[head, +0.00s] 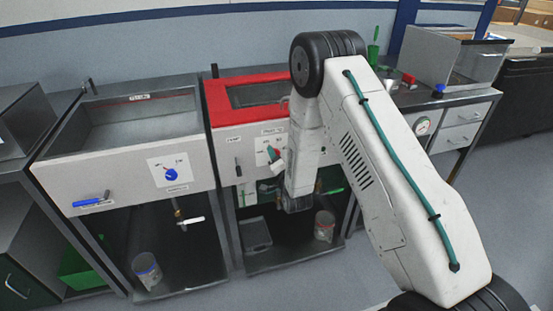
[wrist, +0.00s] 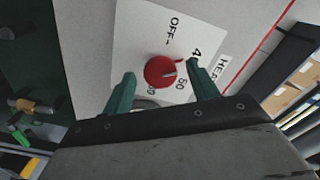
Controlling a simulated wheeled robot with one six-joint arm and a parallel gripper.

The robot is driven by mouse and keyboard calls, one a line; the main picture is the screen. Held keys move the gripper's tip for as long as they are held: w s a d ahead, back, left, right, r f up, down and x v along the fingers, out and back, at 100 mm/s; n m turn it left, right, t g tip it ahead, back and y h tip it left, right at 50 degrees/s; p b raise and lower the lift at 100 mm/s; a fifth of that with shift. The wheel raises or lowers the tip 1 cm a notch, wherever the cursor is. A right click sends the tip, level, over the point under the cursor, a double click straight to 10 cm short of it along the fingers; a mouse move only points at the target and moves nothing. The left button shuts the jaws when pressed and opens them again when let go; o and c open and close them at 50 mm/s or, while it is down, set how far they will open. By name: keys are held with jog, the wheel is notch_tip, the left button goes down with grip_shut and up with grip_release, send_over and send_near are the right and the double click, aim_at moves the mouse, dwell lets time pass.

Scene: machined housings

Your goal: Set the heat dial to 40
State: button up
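The red heat dial (wrist: 160,71) sits on a white plate (wrist: 140,35) marked OFF, 40, 60 and a partly hidden number, beside a HEAT label (wrist: 222,68). A pale mark on the dial points right, seemingly close to 60, and a small red tip shows towards 40; I cannot tell the exact setting. My gripper (wrist: 162,84) is open, its green fingers apart on either side of the dial's near edge, with no clear contact.
The red-rimmed unit (head: 216,100) stands beside a tank with a blue dial (head: 171,175) and a blue lever (head: 90,202). A lever (head: 238,168) is left of my gripper. Containers (head: 146,268) stand below.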

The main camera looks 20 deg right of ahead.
jog(key=s, duration=0.7)
jog(key=shift+s, duration=0.4)
jog(key=s+f+n+g, duration=0.35)
jog(key=f+g, duration=0.35)
jog(key=f, duration=0.3)
jog(key=s+r+n+g, duration=0.3)
jog(key=s+g, duration=0.2)
jog(key=s+d+r+n+g, duration=0.1)
jog(key=s+r+n+g, duration=0.1)
jog(key=s+r, duration=1.3)
jog(key=s+d+r+n+g, duration=0.2)
jog(key=s+r+n, duration=0.1)
jog(key=s+r, duration=1.3)
notch_tip(320, 180, up, 6)
jog(key=shift+s+r+g, duration=0.1)
jog(key=shift+s+g, duration=0.2)
